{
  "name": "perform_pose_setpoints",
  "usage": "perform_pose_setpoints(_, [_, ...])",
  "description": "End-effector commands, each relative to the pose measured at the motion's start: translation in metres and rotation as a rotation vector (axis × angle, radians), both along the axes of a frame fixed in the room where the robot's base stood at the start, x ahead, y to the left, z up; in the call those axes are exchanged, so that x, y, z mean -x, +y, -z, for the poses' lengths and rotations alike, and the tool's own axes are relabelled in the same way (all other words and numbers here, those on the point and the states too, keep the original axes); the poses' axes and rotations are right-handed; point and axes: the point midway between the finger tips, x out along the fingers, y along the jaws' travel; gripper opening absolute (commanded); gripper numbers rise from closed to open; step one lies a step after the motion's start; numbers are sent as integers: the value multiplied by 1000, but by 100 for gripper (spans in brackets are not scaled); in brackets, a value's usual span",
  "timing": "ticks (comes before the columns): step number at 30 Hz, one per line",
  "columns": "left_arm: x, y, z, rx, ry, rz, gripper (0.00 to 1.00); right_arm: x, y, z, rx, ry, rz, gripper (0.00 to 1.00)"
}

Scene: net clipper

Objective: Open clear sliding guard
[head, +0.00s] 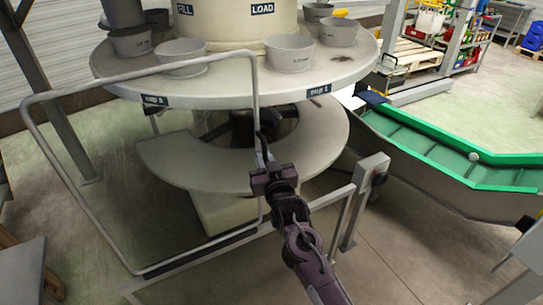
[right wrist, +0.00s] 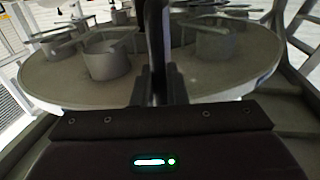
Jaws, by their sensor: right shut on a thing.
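The clear sliding guard (head: 256,100) shows in the head view as a rounded grey tube frame with a see-through pane. It stands upright in front of the round machine, at the left and middle. My right gripper (head: 264,168) is at the frame's right upright. It is shut on the guard's dark handle (head: 263,146), which runs up from the jaws. In the right wrist view the handle (right wrist: 158,45) stands as a dark vertical bar between the fingers. The gripper partly hides the handle's lower end. My left gripper is not in view.
A round table (head: 215,90) with several grey cups stands behind the guard, above a lower curved plate (head: 190,165). A low rail with a post (head: 362,195) stands to the right of the guard. A green-edged conveyor (head: 440,160) is farther right.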

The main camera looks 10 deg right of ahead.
Motion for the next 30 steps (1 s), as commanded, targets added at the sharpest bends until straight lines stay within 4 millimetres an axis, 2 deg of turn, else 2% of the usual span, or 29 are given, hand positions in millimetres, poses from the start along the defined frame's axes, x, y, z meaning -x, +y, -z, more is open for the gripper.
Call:
perform_pose_setpoints(9, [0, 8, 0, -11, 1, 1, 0, 0, 1, 0, 1, -2, -1, 0])
perform_pose_setpoints(10, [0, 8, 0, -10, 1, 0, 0, 0, 1, 0, 1, -2, -1, 15])
perform_pose_setpoints(14, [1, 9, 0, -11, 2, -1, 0, 0, 0, 0, 1, -2, -1, 30])
perform_pose_setpoints(23, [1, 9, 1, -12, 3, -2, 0, 2, 0, 0, 1, -1, 0, 30])
perform_pose_setpoints(26, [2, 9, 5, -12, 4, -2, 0, 10, -2, 2, 2, 0, 1, 30])
perform_pose_setpoints(30, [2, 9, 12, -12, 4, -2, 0, 32, -5, 4, 1, 1, 1, 30])
